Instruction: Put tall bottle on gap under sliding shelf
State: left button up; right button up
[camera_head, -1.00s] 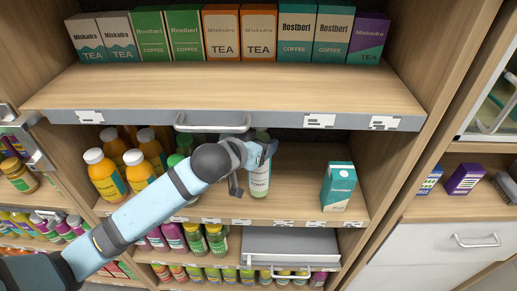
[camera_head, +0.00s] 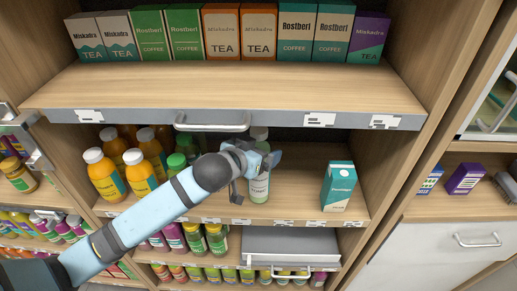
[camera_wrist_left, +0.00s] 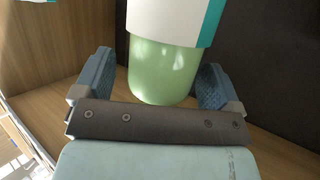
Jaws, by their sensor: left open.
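The tall bottle (camera_head: 259,188) is pale green with a white label. It stands upright in the middle compartment, under the upper sliding shelf (camera_head: 150,119) with its bar handle (camera_head: 212,128). My left gripper (camera_head: 258,172) is open at the bottle and hides part of it in the head view. In the left wrist view, the bottle (camera_wrist_left: 165,68) lies between the two blue fingers, with a gap visible beside each. A grey sliding shelf (camera_head: 290,240) with a handle sits lower down. My right gripper is not in view.
Several tea and coffee boxes (camera_head: 221,35) line the top shelf.

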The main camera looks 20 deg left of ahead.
pick_arm(q)
jog(key=v, duration=1.2)
jog(key=s+f+g, duration=0.1)
jog(key=s+f, duration=0.4)
jog(key=f, duration=0.5)
jog(key=s+d+f+n+g+y, duration=0.1)
jog(key=s+f, duration=0.3)
jog(key=f, duration=0.6)
jog(key=s+f+g, duration=0.1)
jog(key=s+f, duration=0.4)
jog(key=f, duration=0.5)
notch_tip(320, 180, up, 14)
jog(key=p, duration=1.5)
jog(key=shift+a+t, duration=0.3)
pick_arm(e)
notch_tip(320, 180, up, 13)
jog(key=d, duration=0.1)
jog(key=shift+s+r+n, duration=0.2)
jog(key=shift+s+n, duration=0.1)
pick_arm(q)
jog(key=shift+w, duration=0.1)
